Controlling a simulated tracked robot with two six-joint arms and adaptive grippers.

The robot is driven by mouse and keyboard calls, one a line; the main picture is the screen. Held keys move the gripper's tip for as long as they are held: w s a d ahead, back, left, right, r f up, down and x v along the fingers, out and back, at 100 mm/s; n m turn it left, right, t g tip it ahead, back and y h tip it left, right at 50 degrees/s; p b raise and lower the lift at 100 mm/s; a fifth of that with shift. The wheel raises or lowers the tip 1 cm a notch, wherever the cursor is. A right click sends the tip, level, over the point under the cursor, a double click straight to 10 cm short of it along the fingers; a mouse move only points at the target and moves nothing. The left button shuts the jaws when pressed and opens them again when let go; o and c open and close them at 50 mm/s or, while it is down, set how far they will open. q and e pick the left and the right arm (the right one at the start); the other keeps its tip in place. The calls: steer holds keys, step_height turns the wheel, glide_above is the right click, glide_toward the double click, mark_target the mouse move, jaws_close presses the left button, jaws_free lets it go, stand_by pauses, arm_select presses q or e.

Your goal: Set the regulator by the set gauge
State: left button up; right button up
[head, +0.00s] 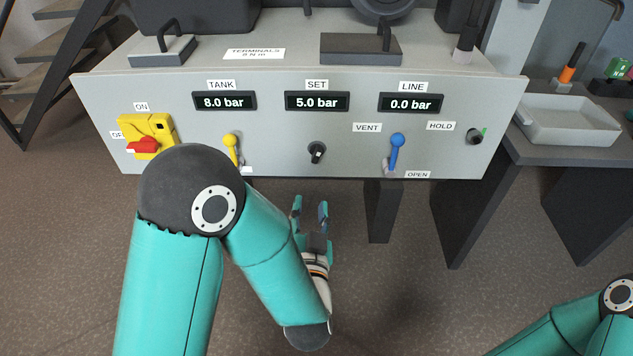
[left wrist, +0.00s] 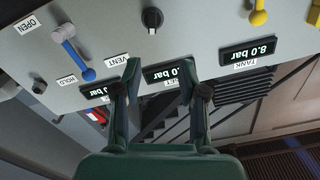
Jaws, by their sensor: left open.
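The regulator knob (head: 317,152) is a small black knob with a white mark, on the grey panel below the SET gauge (head: 317,101), which reads 5.0 bar. The TANK gauge (head: 224,101) reads 8.0 bar and the LINE gauge (head: 410,103) reads 0.0 bar. My left gripper (head: 310,205) is open and empty, below and in front of the knob, apart from it. In the left wrist view the knob (left wrist: 152,18) shows above the open fingers (left wrist: 168,75), and a finger partly covers the SET gauge (left wrist: 165,72). My right gripper is out of view.
A yellow lever (head: 231,148) is left of the knob and a blue lever (head: 396,150) right of it. A red switch handle (head: 144,146) sits on a yellow plate at far left, and a HOLD knob (head: 474,136) at right. A pale tray (head: 568,122) rests on the side table.

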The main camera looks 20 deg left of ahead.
mark_target(317, 158)
arm_select(q)
steer(key=b+x, duration=0.1)
steer(key=x, duration=0.4)
steer(key=b+x, duration=0.1)
steer(key=x, duration=0.5)
steer(key=d+b+x, duration=0.1)
steer(key=x, duration=0.4)
steer(key=shift+w+f, duration=0.3)
steer(key=shift+w, duration=0.15)
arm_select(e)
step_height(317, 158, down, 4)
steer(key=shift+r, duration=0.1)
